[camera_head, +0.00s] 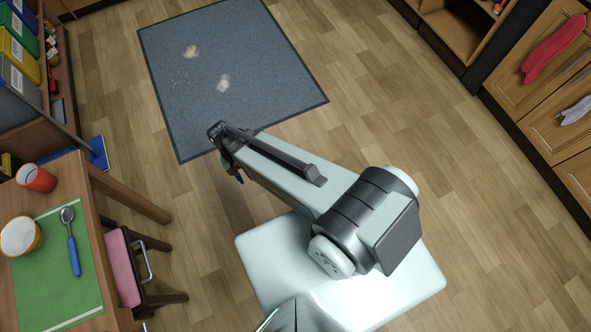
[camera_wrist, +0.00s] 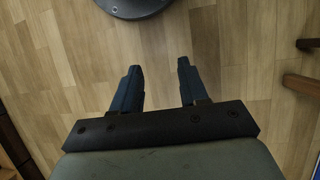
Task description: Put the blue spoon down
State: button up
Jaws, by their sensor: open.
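The blue spoon (camera_head: 72,243), with a blue handle and a grey metal bowl, lies on the green placemat (camera_head: 38,290) on the wooden table at the left. Its bowl points away, toward the mat's far edge. My gripper (camera_wrist: 160,68) is open and empty in the wrist view, its two dark fingers apart over bare wooden floor. In the head view my arm is folded over my base, well to the right of the table and the spoon. The spoon does not show in the wrist view.
A stool with a pink seat (camera_head: 122,267) is at the table's right side. A grey rug (camera_head: 225,75) lies on the open floor beyond.

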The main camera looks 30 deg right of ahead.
jog(key=s+d+f+g, duration=0.1)
jog(key=s+d+f, duration=0.2)
jog(key=s+d, duration=0.4)
jog(key=s+d+f+g+y, duration=0.1)
jog(key=s+d+f, duration=0.2)
jog(key=s+d, duration=0.3)
jog(key=s, duration=0.4)
jog(key=shift+s+d+f, duration=0.15)
jog(key=shift+d+f, duration=0.05)
jog(key=shift+d, duration=0.2)
